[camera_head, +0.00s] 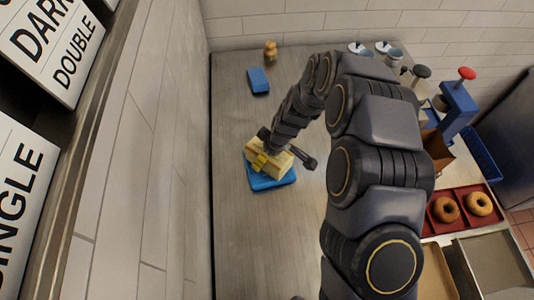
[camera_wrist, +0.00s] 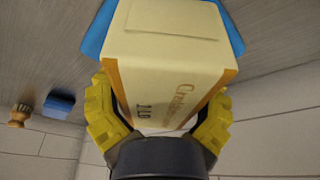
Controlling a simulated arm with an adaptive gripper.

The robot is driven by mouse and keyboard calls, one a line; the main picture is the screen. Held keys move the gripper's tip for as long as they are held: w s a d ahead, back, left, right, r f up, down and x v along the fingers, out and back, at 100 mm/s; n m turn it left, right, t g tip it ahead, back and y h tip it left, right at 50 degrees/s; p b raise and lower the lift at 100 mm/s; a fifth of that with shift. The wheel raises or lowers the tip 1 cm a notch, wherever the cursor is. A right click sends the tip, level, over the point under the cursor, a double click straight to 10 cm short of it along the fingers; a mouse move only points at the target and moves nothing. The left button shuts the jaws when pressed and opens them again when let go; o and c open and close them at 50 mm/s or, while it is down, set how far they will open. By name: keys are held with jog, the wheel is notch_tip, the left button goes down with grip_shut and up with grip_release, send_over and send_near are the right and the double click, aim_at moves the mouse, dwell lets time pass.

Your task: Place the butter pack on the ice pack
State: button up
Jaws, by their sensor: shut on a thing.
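The butter pack (camera_head: 284,164) is a pale yellow block with orange-brown edges and printed lettering. It fills the middle of the wrist view (camera_wrist: 170,60). My gripper (camera_head: 265,155) is shut on it, with one yellow finger on each side in the wrist view (camera_wrist: 158,112). The ice pack (camera_head: 268,183) is a flat blue slab on the steel counter, directly under the butter pack, which hides much of it. Blue edges of it show behind the butter pack in the wrist view (camera_wrist: 97,32). I cannot tell whether the two touch.
The steel counter (camera_head: 237,235) is clear around the ice pack. A smaller blue block (camera_head: 258,80) and a brown wooden item (camera_head: 270,50) stand farther back. At right are a red tray (camera_head: 434,222) with bagels (camera_head: 479,204) and a blue device with a red knob (camera_head: 458,105).

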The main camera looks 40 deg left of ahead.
jog(key=o, duration=1.1)
jog(key=shift+r, duration=0.1)
jog(key=v, duration=1)
jog(key=shift+d+r, duration=0.1)
jog(key=shift+r, duration=0.3)
jog(key=shift+d+r, duration=0.2)
jog(key=shift+r, duration=0.35)
